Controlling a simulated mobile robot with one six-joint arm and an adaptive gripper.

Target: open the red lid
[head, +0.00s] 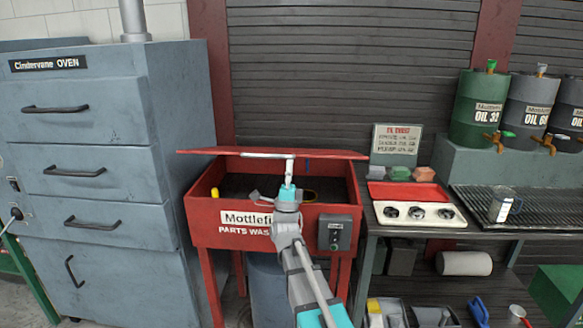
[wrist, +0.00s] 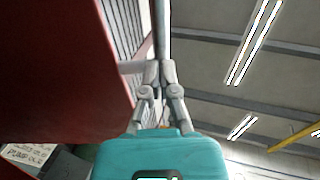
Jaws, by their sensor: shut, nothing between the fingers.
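The red lid (head: 215,151) of the parts washer (head: 208,225) stands raised above the basin in the head view. It shows nearly edge-on, with the dark basin interior visible beneath it. A pale bar handle (head: 255,155) runs along the lid. My gripper (head: 289,160) is at the handle's right part, with its fingers shut and nothing between them. In the wrist view the lid (wrist: 60,70) fills the left side. The handle bar (wrist: 160,30) runs upward just beyond my shut fingertips (wrist: 153,68). I cannot tell whether they touch it.
The grey oven (head: 95,150) stands close on the left. A switch box (head: 335,233) is on the washer's front right. On the right, a bench holds a white panel with a red tray (head: 408,193), a can (head: 500,208) and a grate. Oil drums (head: 480,105) stand behind.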

